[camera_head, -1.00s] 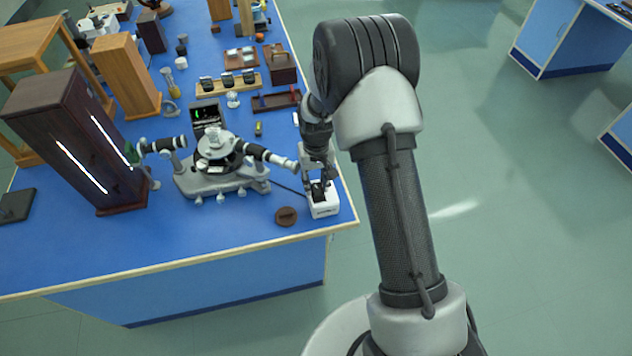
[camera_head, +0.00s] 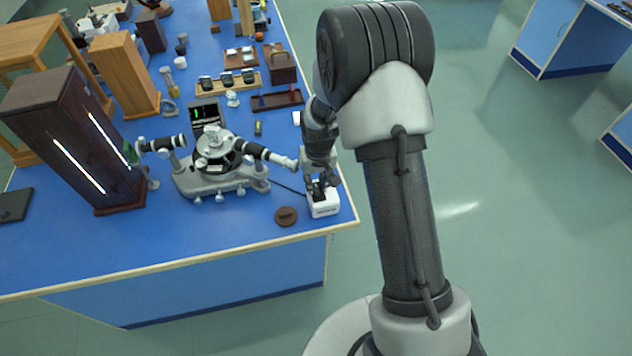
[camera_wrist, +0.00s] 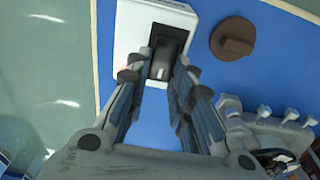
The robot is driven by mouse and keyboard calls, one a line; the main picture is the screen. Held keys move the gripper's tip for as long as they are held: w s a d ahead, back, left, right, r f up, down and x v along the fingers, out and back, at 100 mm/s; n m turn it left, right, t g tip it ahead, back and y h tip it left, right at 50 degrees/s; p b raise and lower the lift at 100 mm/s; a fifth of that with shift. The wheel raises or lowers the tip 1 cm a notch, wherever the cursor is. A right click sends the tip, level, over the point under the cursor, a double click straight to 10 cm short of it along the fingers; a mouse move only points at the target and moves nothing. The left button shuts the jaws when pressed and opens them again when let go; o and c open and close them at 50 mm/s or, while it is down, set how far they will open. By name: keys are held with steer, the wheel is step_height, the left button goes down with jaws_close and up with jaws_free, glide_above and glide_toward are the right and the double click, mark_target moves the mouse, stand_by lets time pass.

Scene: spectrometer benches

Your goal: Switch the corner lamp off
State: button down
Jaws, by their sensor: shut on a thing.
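A white switch box (camera_head: 324,208) with a black rocker on top stands at the right front corner of the blue bench. It also shows in the wrist view (camera_wrist: 126,32), with its black rocker (camera_wrist: 168,48) between my fingertips. My gripper (camera_head: 319,188) reaches down over the box from above. In the wrist view my gripper (camera_wrist: 160,72) has its fingertips at the rocker's sides, shut on it. A tall dark wooden housing (camera_head: 75,140) at the left has two bright lit slits. I cannot tell for sure which lamp the box feeds.
A round brown knob-topped disc (camera_head: 286,216) lies just left of the box. A grey spectrometer (camera_head: 215,165) stands further left, its eyepiece tube pointing towards my gripper. A dark cable runs to the box. The bench edge is close by on the right and front.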

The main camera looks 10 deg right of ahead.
steer(key=shift+s+f+t+b, duration=0.1)
steer(key=shift+s+t+b, duration=0.1)
steer(key=shift+t+b, duration=0.8)
steer(key=shift+b, duration=0.05)
steer(key=c, duration=1.7)
jaws_free()
steer(key=shift+r, duration=0.2)
steer(key=v, duration=1.2)
